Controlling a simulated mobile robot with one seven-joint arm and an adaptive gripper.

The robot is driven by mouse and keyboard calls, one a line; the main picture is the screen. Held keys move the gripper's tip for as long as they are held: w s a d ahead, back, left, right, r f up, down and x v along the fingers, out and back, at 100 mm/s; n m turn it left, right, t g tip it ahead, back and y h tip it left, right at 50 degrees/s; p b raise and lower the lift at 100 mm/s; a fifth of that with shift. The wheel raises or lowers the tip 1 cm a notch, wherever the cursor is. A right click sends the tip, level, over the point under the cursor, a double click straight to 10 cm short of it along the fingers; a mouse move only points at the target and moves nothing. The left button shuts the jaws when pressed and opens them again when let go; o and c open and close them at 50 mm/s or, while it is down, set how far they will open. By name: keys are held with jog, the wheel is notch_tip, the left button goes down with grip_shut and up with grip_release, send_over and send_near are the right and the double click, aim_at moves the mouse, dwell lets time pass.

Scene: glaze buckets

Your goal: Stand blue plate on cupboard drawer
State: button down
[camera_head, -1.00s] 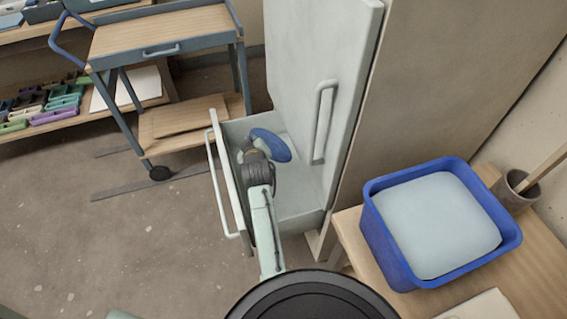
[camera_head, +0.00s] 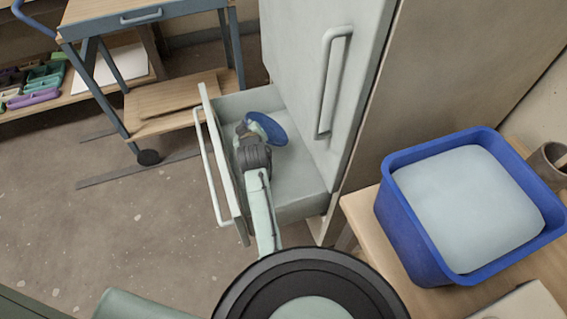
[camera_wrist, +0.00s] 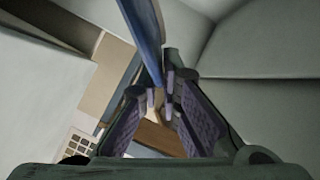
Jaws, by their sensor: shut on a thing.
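The blue plate (camera_head: 272,128) is inside the open cupboard drawer (camera_head: 300,183) in the head view, tilted, near the drawer's back. My gripper (camera_head: 250,130) is at the plate's left side, within the drawer's walls. In the wrist view the plate (camera_wrist: 146,38) shows edge-on as a blue strip. My gripper's dark ridged fingers (camera_wrist: 163,103) are closed around its lower end. The fingertips partly hide the plate's held edge. I cannot tell whether the plate touches the drawer floor.
The cupboard door with its handle (camera_head: 328,85) rises right of the drawer. The drawer front (camera_head: 226,170) stands on the left. A blue tub (camera_head: 425,235) with a pale filling stands on a wooden table at right. A trolley (camera_head: 150,30) stands behind.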

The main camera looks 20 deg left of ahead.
notch_tip(320, 180, down, 10)
jog(key=c, duration=2.2)
grip_release()
jog(key=shift+f, duration=0.15)
jog(key=shift+c, duration=0.2)
jog(key=o, duration=0.5)
jog(key=shift+c, duration=0.2)
